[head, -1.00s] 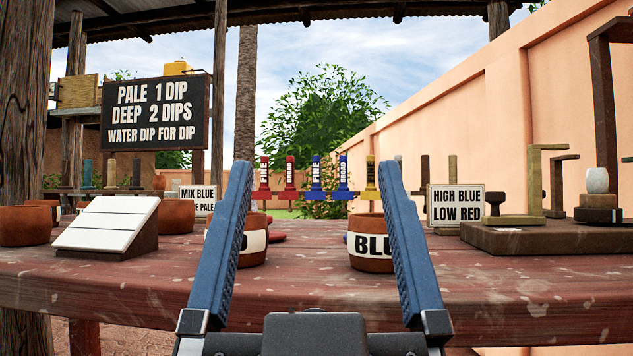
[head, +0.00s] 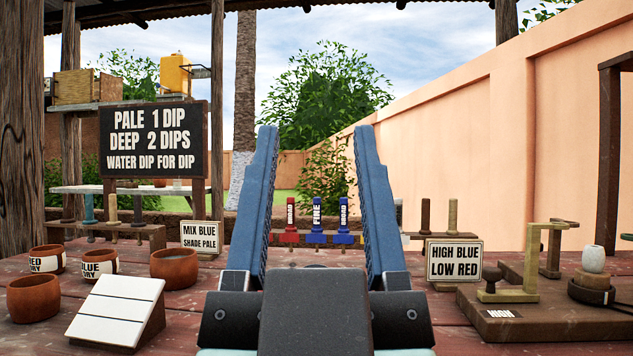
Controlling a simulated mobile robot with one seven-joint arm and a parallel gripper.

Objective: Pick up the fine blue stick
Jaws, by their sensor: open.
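The fine blue stick (head: 317,214) stands upright in a rack at the back of the table, its blue handle marked FINE. A blue stick marked BROAD (head: 343,214) stands just right of it, and a red stick marked BROAD (head: 291,214) just left. My gripper (head: 316,132) is open and empty, its two blue fingers pointing up and away. In the picture the fine blue stick shows between the fingers, apart from both. The fingers and gripper body hide the rack's sides and the table in front of it.
A white sloped block (head: 115,310) and several clay bowls, one of them plain (head: 174,268), stand at left. A HIGH BLUE LOW RED sign (head: 454,261) stands at right, beside a brown board (head: 545,322) with stands. A MIX BLUE SHADE PALE sign (head: 200,237) is left of my gripper.

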